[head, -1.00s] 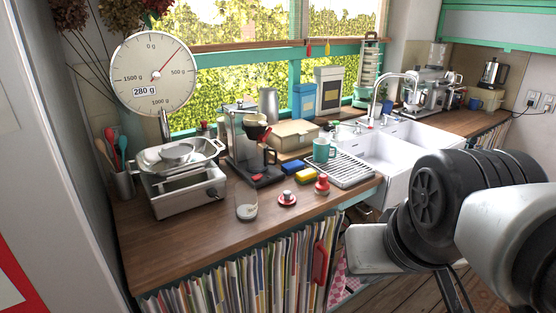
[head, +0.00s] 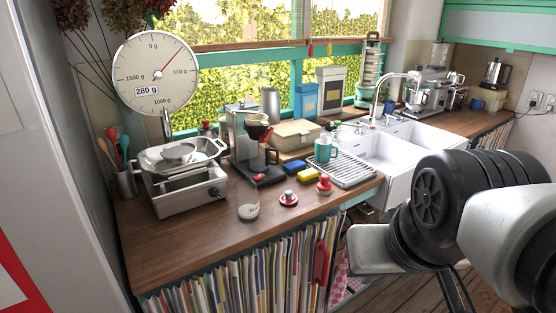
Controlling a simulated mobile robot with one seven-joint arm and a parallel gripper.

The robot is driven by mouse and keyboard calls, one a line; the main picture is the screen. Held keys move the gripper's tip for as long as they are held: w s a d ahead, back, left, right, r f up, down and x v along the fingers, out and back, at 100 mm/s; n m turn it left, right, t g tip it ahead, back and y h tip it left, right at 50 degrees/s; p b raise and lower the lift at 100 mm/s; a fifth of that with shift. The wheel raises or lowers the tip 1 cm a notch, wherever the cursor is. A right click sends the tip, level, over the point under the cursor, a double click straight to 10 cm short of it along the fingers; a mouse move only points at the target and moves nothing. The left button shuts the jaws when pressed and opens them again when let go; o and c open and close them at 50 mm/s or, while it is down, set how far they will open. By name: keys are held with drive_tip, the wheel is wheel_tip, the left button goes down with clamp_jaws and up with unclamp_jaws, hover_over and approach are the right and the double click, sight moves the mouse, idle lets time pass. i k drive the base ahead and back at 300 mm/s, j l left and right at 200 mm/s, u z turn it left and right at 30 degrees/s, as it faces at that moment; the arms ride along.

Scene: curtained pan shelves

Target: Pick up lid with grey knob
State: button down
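A small pale round piece (head: 248,211) lies near the front edge of the wooden counter; it looks like a lid with a greyish top, but it is too small to be sure of its knob. A red and white lid (head: 288,199) lies to its right, and a lid with a red knob (head: 324,186) stands farther right. A grey round piece (head: 177,152) sits in the metal pan of the scale, at the left. My arm fills the right side, well apart from these. My gripper is not visible in the head view.
The wooden counter (head: 200,243) has bare room left of the pale piece. Behind stand the kitchen scale (head: 185,190), a coffee maker (head: 240,135), sponges (head: 307,175), a teal mug (head: 324,150) and a drying rack (head: 352,172). A white sink (head: 385,150) lies to the right.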

sight(287, 198)
drive_tip(key=i+l+u, duration=0.35)
drive_tip(key=i, duration=0.25)
drive_tip(key=i+l+u, duration=0.4)
drive_tip(key=i+l, duration=0.15)
drive_tip(key=i, duration=0.05)
